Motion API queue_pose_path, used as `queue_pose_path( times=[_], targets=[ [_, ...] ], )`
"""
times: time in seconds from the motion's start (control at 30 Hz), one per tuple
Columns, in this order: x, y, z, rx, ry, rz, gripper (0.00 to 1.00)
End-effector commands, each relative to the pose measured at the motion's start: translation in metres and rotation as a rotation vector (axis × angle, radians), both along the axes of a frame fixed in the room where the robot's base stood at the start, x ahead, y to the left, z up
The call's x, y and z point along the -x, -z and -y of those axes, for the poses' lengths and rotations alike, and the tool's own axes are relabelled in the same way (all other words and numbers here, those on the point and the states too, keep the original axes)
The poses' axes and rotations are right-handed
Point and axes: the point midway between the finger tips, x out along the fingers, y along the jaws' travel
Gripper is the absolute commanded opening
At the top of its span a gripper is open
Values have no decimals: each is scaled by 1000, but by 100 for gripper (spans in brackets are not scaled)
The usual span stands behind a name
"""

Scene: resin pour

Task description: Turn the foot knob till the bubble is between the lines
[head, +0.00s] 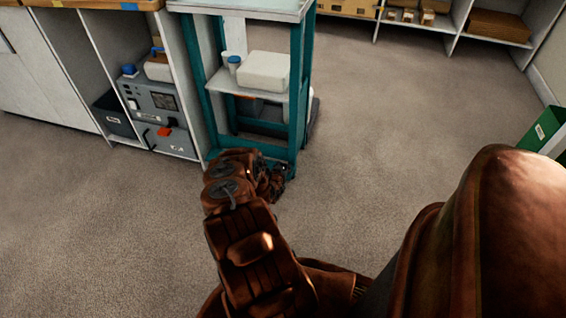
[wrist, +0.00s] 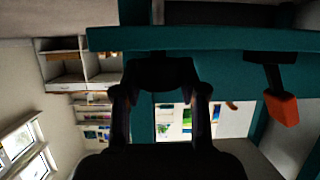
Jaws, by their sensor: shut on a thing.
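The teal stand (head: 301,110) has a pale top and a middle shelf. My gripper (head: 279,180) is low at the stand's front right corner, close to the floor. In the wrist view my gripper (wrist: 161,76) reaches up against a teal bar (wrist: 215,39) of the stand. It is shut on a dark thing at the foot, which I take for the foot knob; its outline merges with the fingers. An orange piece on a black stem (wrist: 284,107) shows to the right, apart from the fingers. I cannot make out the bubble or its lines in either view.
A white box (head: 264,71) and a cup (head: 234,64) stand on the middle shelf. A cabinet with grey equipment (head: 154,103) stands close on the left. A green bin (head: 543,130) is at the right. The carpet (head: 390,110) right of the stand is clear.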

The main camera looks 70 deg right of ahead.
Motion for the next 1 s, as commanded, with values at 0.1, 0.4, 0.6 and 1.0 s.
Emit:
queue_pose_path(
  times=[0.1,0.4,0.6,1.0],
  targets=[
    [2,-2,0,1,-80,0,7],
    [2,1,1,0,-284,0,7],
    [2,1,1,1,-394,1,7],
    [0,1,1,3,-518,-1,7]
  ],
)
